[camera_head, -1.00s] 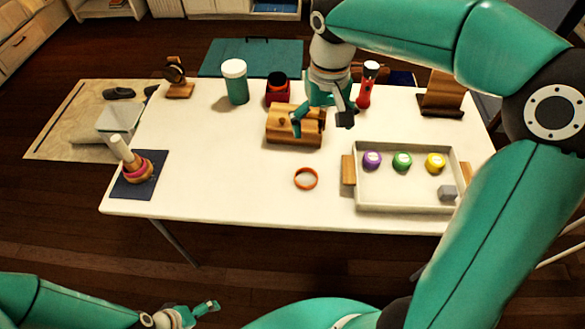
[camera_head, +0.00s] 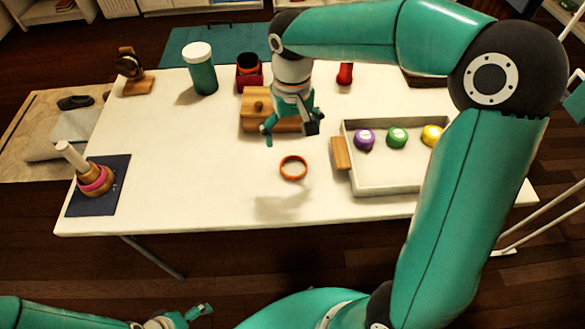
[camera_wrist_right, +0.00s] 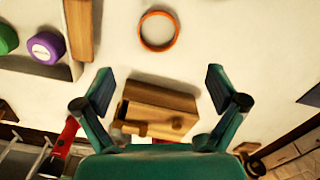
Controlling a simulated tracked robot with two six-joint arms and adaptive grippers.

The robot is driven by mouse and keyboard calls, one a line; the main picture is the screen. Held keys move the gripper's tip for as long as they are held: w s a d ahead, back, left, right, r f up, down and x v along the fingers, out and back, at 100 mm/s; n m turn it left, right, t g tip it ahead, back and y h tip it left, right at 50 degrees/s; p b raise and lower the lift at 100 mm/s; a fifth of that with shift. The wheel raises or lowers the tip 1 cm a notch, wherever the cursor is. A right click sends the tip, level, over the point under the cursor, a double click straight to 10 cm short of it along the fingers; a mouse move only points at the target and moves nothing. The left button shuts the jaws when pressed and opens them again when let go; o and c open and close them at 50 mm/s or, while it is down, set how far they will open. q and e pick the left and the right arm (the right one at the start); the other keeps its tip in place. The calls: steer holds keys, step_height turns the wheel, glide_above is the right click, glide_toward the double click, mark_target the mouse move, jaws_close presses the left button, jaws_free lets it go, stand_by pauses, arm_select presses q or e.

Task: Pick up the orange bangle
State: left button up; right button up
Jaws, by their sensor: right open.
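The orange bangle (camera_head: 294,179) lies flat on the white table, left of the tray. It also shows in the right wrist view (camera_wrist_right: 158,49), at the top centre, beyond the fingertips. My right gripper (camera_head: 290,133) is open and empty, pointing down above the table just behind the bangle, near the wooden box. In the right wrist view its two fingers (camera_wrist_right: 159,75) stand wide apart, with the bangle ahead of the gap between them and not touching. My left gripper (camera_head: 197,312) is at the bottom edge, away from the table; its jaw opening is unclear.
The wooden box (camera_head: 255,122) stands behind the bangle, partly hidden by my right gripper. The white tray (camera_head: 385,188) with coloured round items is to the right. A ring stacker on a dark mat (camera_head: 112,203) is at the left. The table between mat and bangle is clear.

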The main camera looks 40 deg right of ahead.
mark_target(294, 170)
steer(key=f, duration=0.5)
steer(key=f+b, duration=0.1)
steer(key=f, duration=0.5)
steer(key=shift+d+f, duration=0.2)
steer(key=shift+f, duration=0.05)
steer(key=shift+c, duration=0.4)
steer(key=c, duration=0.9)
